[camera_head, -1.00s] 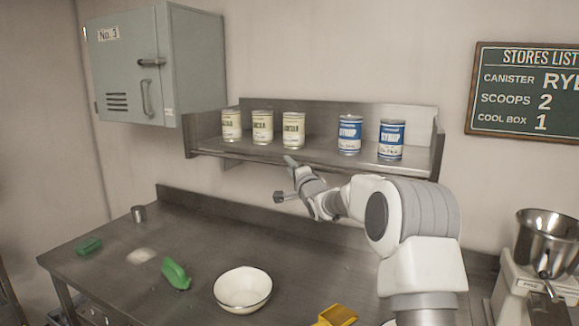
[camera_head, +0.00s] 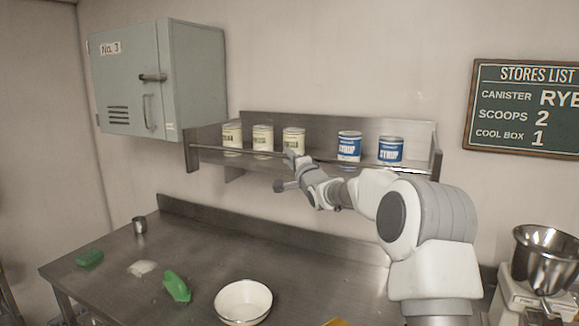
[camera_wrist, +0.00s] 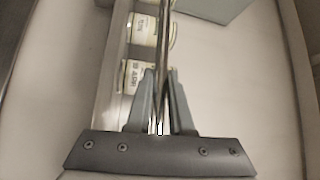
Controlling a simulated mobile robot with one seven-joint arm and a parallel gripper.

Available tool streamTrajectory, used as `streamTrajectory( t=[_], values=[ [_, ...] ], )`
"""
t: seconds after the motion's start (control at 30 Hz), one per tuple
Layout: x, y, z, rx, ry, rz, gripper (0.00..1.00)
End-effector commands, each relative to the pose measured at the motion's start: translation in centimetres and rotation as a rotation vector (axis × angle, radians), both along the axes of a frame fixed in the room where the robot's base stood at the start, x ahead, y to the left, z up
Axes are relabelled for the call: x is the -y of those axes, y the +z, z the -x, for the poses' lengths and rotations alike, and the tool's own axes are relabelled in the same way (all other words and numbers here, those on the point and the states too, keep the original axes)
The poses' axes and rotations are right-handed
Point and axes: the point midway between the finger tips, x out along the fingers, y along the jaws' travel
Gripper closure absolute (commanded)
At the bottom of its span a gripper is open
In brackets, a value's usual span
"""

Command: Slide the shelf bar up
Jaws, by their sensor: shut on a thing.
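The shelf bar (camera_head: 222,150) is a thin metal rod across the front of the wall shelf (camera_head: 215,134). It now stands above the shelf's front edge and crosses in front of the cans. My gripper (camera_head: 290,158) is shut on the bar near its middle. In the wrist view the bar (camera_wrist: 164,45) runs away between the two fingers of my gripper (camera_wrist: 160,98). Three cream cans (camera_head: 262,138) stand behind the bar on the left. Two blue syrup cans (camera_head: 349,146) stand to the right. My gripper hides a little of the bar.
A grey wall cabinet (camera_head: 180,80) hangs left of the shelf. On the steel counter (camera_head: 200,240) below are a white bowl (camera_head: 243,302), a green scoop (camera_head: 176,286), a green block (camera_head: 90,258) and a small metal cup (camera_head: 139,225). A scale with a metal bowl (camera_head: 545,250) stands right.

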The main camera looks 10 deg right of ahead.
Motion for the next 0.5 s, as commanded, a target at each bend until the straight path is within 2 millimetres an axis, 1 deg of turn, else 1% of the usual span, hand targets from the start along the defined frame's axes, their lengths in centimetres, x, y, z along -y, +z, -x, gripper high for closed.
streamTrajectory(
  t=[0.03,0.37,0.4,0.47,0.5],
  values=[
    [0.04,1.14,0.04,0.009,-0.001,-0.001,1.00],
    [0.05,1.18,0.03,0.008,-0.001,-0.001,1.00],
    [0.06,1.16,0.03,0.008,-0.001,-0.001,0.77],
    [0.05,1.13,0.03,0.008,-0.001,-0.001,0.66],
    [0.05,1.09,0.03,0.007,-0.001,-0.001,0.59]
  ],
)
